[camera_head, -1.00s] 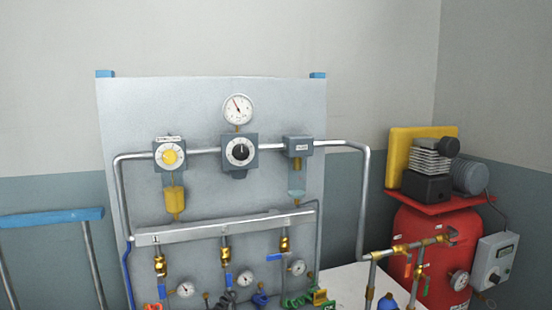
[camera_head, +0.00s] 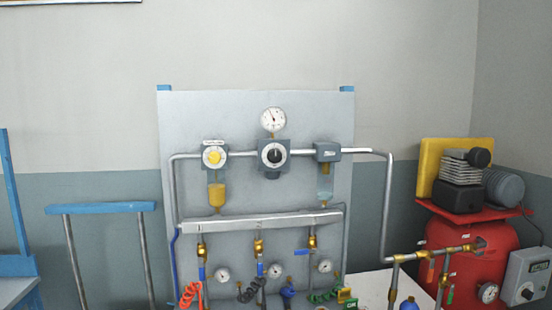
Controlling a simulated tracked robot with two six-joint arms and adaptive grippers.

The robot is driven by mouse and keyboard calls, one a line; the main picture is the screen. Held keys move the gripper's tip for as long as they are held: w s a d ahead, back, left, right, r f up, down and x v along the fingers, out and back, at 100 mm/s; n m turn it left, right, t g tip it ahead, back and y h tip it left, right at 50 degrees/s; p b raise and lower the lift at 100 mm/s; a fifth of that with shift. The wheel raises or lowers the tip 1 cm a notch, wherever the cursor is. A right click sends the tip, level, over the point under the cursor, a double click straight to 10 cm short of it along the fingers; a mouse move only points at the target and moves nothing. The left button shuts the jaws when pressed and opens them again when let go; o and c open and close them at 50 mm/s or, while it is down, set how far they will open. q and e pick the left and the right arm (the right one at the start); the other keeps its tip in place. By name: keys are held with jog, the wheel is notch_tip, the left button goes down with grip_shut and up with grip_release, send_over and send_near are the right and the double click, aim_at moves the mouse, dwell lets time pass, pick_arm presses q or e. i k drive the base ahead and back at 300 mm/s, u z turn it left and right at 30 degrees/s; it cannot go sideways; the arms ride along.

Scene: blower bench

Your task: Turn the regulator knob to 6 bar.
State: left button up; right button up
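The regulator knob (camera_head: 273,156) is a round black knob with a pale ring, on a dark grey block in the middle of the upright grey panel (camera_head: 200,118). A white marker on the knob is too small to read exactly. A round white pressure gauge (camera_head: 273,120) stands just above it; its needle leans up and left, and its numbers are too small to read. Left of the regulator is a unit with a yellow knob (camera_head: 213,157) and an amber bowl. Neither gripper is in view.
A grey pipe (camera_head: 388,200) runs from the panel toward a red compressor tank (camera_head: 470,240) at the right. A manifold bar (camera_head: 240,223) with valves, small gauges and coiled hoses lies below. A blue-topped rail (camera_head: 100,208) stands at left. The space before the knob looks clear.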

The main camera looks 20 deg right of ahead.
aim_at(274, 156)
jog(key=u, duration=0.05)
jog(key=i, duration=0.9)
jog(key=z, duration=0.1)
